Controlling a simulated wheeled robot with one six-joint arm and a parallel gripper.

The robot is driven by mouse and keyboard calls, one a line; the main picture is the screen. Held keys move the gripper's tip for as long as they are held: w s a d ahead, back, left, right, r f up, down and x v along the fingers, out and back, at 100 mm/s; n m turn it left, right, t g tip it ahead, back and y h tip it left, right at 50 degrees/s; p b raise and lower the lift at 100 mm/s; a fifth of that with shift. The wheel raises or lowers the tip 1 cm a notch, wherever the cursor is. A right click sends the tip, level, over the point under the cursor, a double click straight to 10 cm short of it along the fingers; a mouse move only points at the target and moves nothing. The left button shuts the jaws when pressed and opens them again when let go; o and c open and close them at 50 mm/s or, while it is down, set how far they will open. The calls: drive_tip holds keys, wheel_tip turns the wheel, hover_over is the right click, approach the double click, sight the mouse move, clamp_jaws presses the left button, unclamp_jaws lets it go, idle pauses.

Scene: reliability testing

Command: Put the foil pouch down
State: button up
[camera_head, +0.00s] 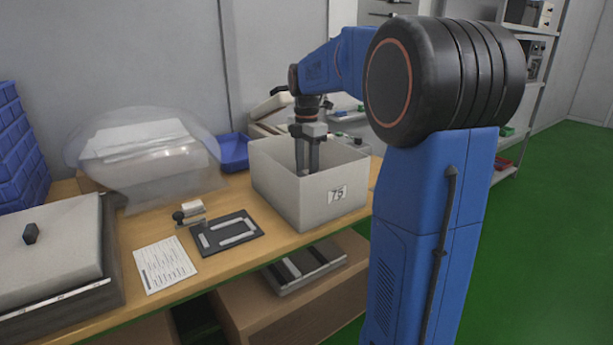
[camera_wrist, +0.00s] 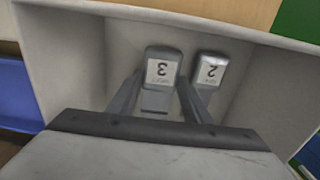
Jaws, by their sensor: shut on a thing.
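My gripper (camera_head: 307,168) reaches straight down into a white bin (camera_head: 284,194) marked 75; the bin's walls hide its fingertips in the head view. In the wrist view my gripper (camera_wrist: 159,88) is shut on a small grey piece with a white label reading 3, which I take for the foil pouch (camera_wrist: 160,68). A like grey piece labelled 2 (camera_wrist: 210,69) is just right of it, inside the bin. Whether the held piece touches the bin's floor cannot be told.
The bin stands on a wooden bench (camera_head: 215,273). Left of it are a dark plate with a light frame (camera_head: 228,233), a printed sheet (camera_head: 165,264), a clear dome (camera_head: 150,165) and a lidded grey box (camera_head: 55,255). A blue tray (camera_head: 234,152) lies behind.

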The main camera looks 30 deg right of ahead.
sight(307, 173)
drive_tip(key=shift+f, duration=1.25)
drive_tip(key=o, duration=1)
drive_tip(key=shift+f, duration=0.1)
drive_tip(key=shift+o, duration=0.2)
wheel_tip(307, 173, up, 12)
